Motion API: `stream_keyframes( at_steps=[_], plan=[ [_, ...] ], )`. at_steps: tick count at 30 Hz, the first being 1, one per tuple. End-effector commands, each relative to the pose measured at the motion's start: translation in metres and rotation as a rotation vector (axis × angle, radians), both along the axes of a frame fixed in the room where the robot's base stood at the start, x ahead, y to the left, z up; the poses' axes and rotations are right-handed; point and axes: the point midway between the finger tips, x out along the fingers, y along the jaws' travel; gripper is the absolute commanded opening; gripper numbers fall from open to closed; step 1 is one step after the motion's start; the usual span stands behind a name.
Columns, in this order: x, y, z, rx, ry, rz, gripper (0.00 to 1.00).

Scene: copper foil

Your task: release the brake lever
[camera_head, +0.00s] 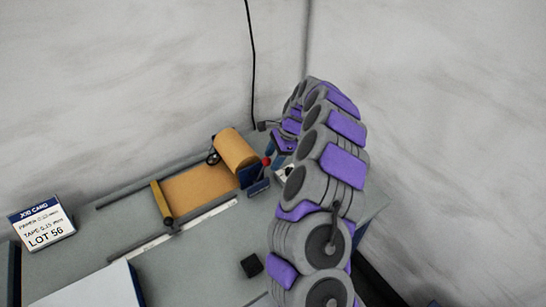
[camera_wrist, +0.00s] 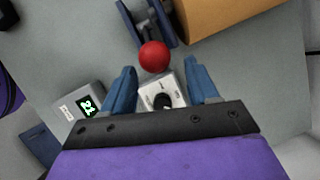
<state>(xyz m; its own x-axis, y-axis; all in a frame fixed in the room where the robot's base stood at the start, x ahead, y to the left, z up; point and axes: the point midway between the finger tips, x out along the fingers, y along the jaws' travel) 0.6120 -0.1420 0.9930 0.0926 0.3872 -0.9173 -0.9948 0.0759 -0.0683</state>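The brake lever shows as a red ball knob (camera_wrist: 154,56) in the wrist view, in front of a blue bracket (camera_wrist: 150,20). Its shaft is mostly hidden. In the head view the red knob (camera_head: 266,161) sits at the right end of the copper foil roll (camera_head: 236,150). My gripper (camera_wrist: 160,68) is open, with one blue finger on each side of the knob's line and the knob near the fingertips. I cannot tell whether either finger touches it. In the head view my gripper (camera_head: 279,146) is small and partly hidden by my arm.
The foil roll (camera_wrist: 220,12) is close at upper right. The head view shows a brass-coloured roller (camera_head: 161,203), a black block (camera_head: 251,265) and a job card (camera_head: 42,223).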

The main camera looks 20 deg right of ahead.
Motion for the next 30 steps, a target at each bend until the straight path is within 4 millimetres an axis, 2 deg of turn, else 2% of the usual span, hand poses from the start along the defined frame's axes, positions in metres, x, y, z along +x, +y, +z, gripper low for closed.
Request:
stream_keyframes(
  at_steps=[1, 6, 18, 30],
  plan=[
    [0.000, 0.003, 0.001, -0.002, -0.001, 0.002, 0.54],
    [0.001, 0.009, 0.002, -0.007, -0.001, 0.003, 0.37],
    [0.000, -0.003, 0.000, 0.006, 0.001, 0.001, 0.00],
    [0.000, -0.004, 0.002, -0.006, -0.005, -0.002, 0.00]
  ],
)
